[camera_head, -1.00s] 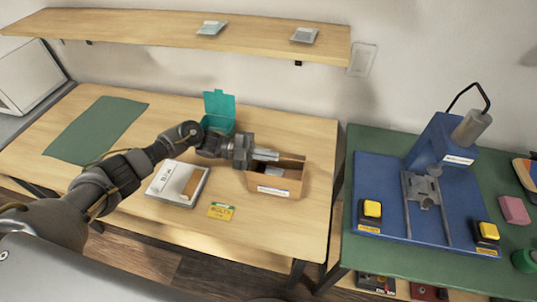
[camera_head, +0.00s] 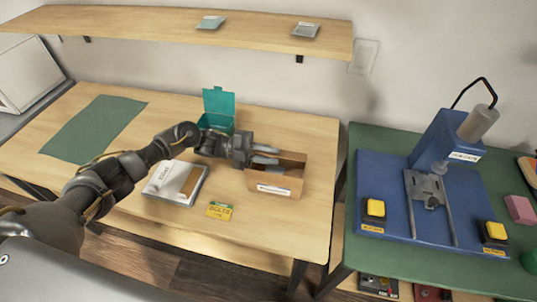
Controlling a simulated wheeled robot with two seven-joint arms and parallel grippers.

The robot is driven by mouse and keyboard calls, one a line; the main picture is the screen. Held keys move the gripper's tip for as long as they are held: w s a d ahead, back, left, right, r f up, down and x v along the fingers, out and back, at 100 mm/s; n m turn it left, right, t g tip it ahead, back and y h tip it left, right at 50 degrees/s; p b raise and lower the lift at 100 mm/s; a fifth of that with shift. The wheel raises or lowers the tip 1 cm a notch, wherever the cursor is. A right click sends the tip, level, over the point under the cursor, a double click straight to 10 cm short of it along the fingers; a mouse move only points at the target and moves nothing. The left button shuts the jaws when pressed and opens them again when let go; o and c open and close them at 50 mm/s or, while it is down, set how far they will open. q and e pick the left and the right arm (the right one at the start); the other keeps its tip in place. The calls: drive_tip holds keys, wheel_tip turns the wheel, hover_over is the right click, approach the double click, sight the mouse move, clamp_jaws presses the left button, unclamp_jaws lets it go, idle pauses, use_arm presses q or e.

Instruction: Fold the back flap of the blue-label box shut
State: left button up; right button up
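An open brown cardboard box (camera_head: 290,185) stands near the right end of the wooden table. A pale label is on its front; I cannot make out its colour clearly. A brown panel (camera_head: 293,156) stands at the box's back edge; I cannot tell whether it is the back flap or the back wall. My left gripper (camera_head: 272,155) reaches in from the left over the box's rear left part, its two fingers apart with nothing seen between them. The fingers hide part of the back edge. A small grey item shows inside the box. My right gripper is not in view.
A teal open-lidded bin (camera_head: 217,120) stands behind my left wrist. A blue press (camera_head: 440,150) stands on the green table at right. A shelf (camera_head: 150,28) hangs above.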

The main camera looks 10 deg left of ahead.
use_arm(q)
drive_tip(key=shift+f, duration=0.1)
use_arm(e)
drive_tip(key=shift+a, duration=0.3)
